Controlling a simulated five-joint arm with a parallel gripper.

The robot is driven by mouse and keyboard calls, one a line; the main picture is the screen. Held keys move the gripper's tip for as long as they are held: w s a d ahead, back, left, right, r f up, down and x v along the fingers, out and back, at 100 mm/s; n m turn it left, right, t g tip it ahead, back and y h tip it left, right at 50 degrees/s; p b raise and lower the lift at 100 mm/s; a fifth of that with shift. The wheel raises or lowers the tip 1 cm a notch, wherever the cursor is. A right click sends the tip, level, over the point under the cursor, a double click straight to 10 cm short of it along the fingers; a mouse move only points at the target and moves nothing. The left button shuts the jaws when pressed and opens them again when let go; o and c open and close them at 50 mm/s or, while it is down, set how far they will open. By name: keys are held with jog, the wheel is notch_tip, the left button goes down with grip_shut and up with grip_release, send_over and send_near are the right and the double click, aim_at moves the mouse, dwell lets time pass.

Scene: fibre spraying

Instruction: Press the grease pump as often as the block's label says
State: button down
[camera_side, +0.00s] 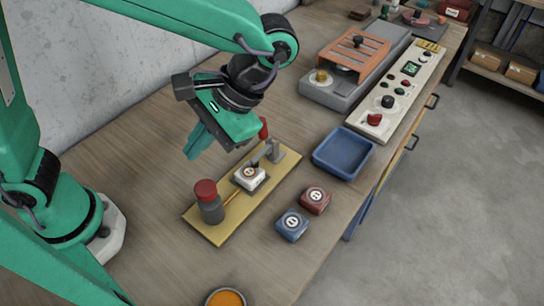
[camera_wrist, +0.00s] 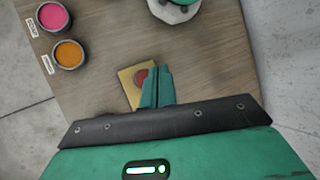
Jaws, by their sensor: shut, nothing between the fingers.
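The grease pump (camera_side: 208,203), a grey cylinder with a red cap, stands at the near end of a yellow base plate (camera_side: 213,232). A white block (camera_side: 250,178) with a round label sits on the plate's middle, by a clamp (camera_side: 274,152) with a red handle. The label's mark is too small to read. My gripper (camera_side: 193,152) is shut and empty, in the air above the pump's end of the plate, apart from the pump in the side view. In the wrist view, the fingers (camera_wrist: 157,88) partly cover the pump's red cap (camera_wrist: 141,77).
A red block (camera_side: 315,200) and a blue block (camera_side: 291,225) lie right of the plate. A blue tray (camera_side: 343,153) stands behind them. An orange pot (camera_wrist: 69,54) and a pink pot (camera_wrist: 52,17) stand on the table. A control panel (camera_side: 401,92) is at the back right.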

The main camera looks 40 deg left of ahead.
send_near(202, 187)
jog(key=shift+s+a+f, duration=0.75)
jog(key=shift+s+f, duration=0.1)
jog(key=shift+s, duration=0.1)
jog(key=shift+s+a+f, duration=0.7)
jog(key=shift+s+f, duration=0.2)
jog(key=shift+s, duration=0.05)
jog(key=shift+w+a+f, duration=0.1)
jog(key=shift+f, duration=1.5)
dwell(2.7)
jog(key=shift+r, duration=1.55)
